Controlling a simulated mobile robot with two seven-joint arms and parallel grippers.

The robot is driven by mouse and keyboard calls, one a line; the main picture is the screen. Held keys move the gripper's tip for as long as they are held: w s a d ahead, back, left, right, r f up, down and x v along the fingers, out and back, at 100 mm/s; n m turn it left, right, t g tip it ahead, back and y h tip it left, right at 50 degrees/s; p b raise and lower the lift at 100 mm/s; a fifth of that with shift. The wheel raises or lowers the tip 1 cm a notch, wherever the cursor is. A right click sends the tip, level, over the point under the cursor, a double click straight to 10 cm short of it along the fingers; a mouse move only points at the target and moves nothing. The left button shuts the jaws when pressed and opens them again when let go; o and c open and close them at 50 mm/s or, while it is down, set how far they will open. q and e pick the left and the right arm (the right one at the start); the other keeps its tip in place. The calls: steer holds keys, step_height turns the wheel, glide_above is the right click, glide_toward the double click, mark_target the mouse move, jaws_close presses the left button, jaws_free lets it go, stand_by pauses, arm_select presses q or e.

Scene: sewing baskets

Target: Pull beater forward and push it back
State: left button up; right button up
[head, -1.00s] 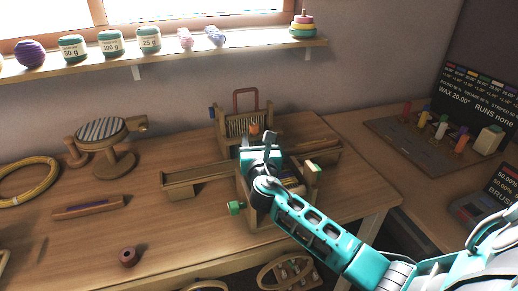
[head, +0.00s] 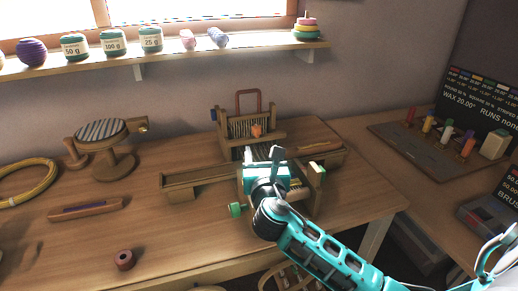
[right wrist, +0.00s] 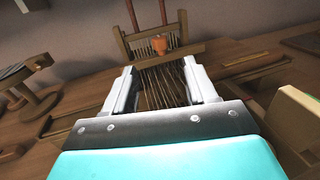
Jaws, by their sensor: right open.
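The small wooden loom (head: 312,199) stands on the table with its warp threads running toward the back. The beater (head: 238,143) is a wooden crossbar frame at the back of the loom with an orange knob (head: 257,131) at its middle. In the right wrist view the beater (right wrist: 184,50) and its orange knob (right wrist: 160,45) lie beyond the fingertips. My right gripper (head: 262,154) is open over the threads, in front of the knob and apart from it. It also shows in the right wrist view (right wrist: 160,76), with only threads between its fingers.
A shuttle (head: 85,210), a spool (head: 124,260) and a striped round stand (head: 100,131) are to the left. A peg board (head: 445,145) stands right. The table's left front is mostly bare.

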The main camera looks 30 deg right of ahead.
mark_target(258, 130)
arm_select(q)
steer(key=f+b, duration=0.1)
steer(key=d+f+b, duration=0.1)
steer(key=b, duration=0.1)
steer(key=shift+w+d+f, duration=0.2)
steer(key=shift+w+f, duration=0.15)
arm_select(e)
steer(key=x, duration=1.2)
steer(key=shift+w, duration=0.1)
steer(key=shift+c, duration=0.4)
jaws_close()
